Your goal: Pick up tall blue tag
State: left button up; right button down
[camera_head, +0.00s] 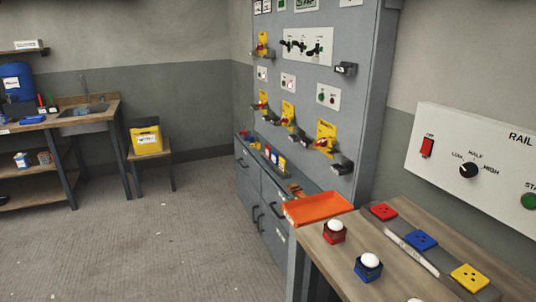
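Several small upright tags stand on the ledge of the grey cabinet. At this size I cannot tell for sure which one is the tall blue tag. Neither of my grippers shows in the head view.
An orange tray (318,208) sits at the ledge's near end. A wooden table (330,262) at front right holds red, blue and yellow plates and two white-topped buttons. The grey cabinet (262,195) has drawers below. A yellow bin (146,138) stands on a stool; floor is open at left.

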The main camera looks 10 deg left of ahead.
aim_at(274, 155)
jog(key=i+j, duration=0.4)
jog(key=i, duration=0.15)
jog(key=i+j, duration=0.4)
jog(key=i, duration=0.15)
jog(key=i+j+z, duration=0.15)
jog(key=z, duration=0.3)
jog(key=i+j+z, duration=0.15)
jog(key=z, duration=0.3)
jog(key=i+j+z, duration=0.1)
jog(key=j+z, duration=0.15)
jog(key=z, duration=0.2)
